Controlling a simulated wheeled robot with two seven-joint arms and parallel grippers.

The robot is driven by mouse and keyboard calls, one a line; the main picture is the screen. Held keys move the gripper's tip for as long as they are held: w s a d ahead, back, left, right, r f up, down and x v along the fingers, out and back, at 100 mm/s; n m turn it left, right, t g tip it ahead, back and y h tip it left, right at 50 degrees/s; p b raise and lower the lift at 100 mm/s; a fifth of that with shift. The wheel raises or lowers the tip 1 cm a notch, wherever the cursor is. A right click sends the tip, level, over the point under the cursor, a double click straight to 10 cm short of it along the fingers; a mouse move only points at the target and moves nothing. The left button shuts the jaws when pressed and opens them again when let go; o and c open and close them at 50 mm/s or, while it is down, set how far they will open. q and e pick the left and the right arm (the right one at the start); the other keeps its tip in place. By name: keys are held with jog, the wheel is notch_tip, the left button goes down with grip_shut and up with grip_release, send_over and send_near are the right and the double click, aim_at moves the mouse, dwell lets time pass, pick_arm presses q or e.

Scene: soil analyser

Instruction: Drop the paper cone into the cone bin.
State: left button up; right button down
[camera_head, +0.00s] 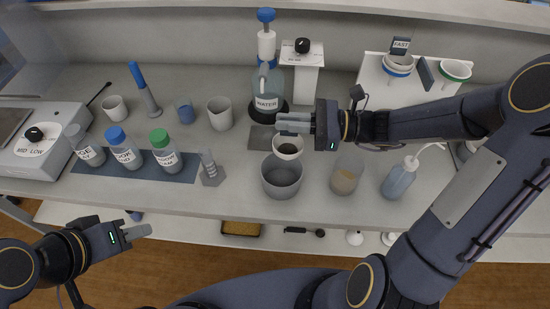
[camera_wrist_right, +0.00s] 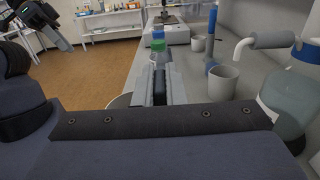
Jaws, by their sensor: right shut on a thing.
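The paper cone (camera_head: 287,148) is white with a dark inside. My right gripper (camera_head: 292,123) is shut on it at its far rim and holds it over the round grey bin (camera_head: 282,186), which looks like the cone bin. From the head camera the cone overlaps the bin's opening; the exact height gap cannot be told. In the right wrist view the fingers (camera_wrist_right: 160,84) are close together, with a pale rim (camera_wrist_right: 120,101) partly hidden beside them. My left gripper (camera_head: 136,232) is in front of the bench, apart from the objects; its finger gap is unclear.
A beaker with tan contents (camera_head: 346,180) and a wash bottle (camera_head: 399,180) stand right of the bin. A water bottle (camera_head: 267,87) stands behind. Several capped bottles sit on a blue mat (camera_head: 90,180) at left. A funnel rack (camera_head: 400,92) is at back right.

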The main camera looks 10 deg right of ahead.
aim_at(289, 140)
jog(key=shift+f, duration=0.3)
notch_tip(289, 140, down, 6)
jog(key=b, duration=0.5)
jog(key=shift+r+b, duration=0.25)
jog(key=shift+b, duration=0.15)
jog(key=c, duration=1.4)
grip_release()
jog(key=shift+r, duration=0.1)
